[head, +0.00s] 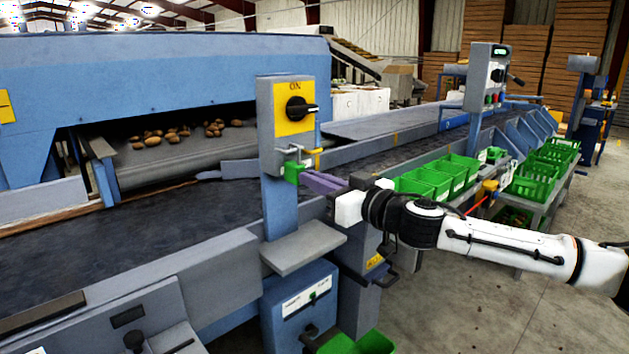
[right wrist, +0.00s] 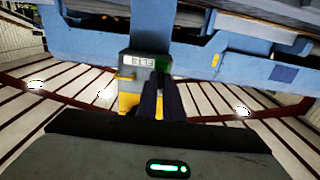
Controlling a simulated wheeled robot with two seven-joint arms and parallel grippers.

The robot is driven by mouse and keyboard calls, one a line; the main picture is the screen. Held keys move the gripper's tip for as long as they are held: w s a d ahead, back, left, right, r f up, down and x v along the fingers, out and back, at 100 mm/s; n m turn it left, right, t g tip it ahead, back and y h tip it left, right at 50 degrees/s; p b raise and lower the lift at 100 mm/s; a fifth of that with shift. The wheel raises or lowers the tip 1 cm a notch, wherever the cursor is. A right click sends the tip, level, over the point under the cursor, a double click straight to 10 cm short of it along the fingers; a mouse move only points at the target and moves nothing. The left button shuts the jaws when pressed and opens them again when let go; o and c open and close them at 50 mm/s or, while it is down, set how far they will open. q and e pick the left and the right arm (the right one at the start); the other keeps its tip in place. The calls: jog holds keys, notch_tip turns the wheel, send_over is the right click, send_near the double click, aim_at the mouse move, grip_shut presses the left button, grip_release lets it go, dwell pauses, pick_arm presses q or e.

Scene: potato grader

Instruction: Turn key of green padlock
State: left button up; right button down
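The green padlock (head: 293,172) hangs from a hasp on the blue switch post, below the yellow ON switch plate. In the right wrist view part of the green padlock (right wrist: 164,64) shows just beyond the fingertips. My right gripper (head: 305,178) reaches in from the right, with its dark purple fingers close together and their tips at the padlock's right side. In the right wrist view the fingers (right wrist: 161,88) lie side by side with hardly any gap. The key is hidden at the fingertips, and whether they grip it cannot be seen. My left gripper is not in view.
The black rotary switch (head: 298,108) sits on the yellow plate (head: 294,106) just above. A dark conveyor belt (head: 140,225) runs behind the post. Green crates (head: 425,182) stand right of it, behind my right arm. Open floor lies at the lower right.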

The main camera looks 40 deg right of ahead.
jog(key=shift+n, duration=0.3)
pick_arm(q)
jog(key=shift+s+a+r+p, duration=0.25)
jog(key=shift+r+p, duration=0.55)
jog(key=shift+p, duration=0.4)
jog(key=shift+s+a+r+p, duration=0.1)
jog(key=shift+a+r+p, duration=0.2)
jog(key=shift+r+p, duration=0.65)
pick_arm(e)
jog(key=shift+a+f+n, duration=0.1)
jog(key=shift+n, duration=4.25)
jog(key=shift+a+f+n, duration=0.1)
jog(key=shift+n, duration=4.25)
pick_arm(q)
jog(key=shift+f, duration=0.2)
pick_arm(e)
jog(key=c, duration=1.9)
grip_release()
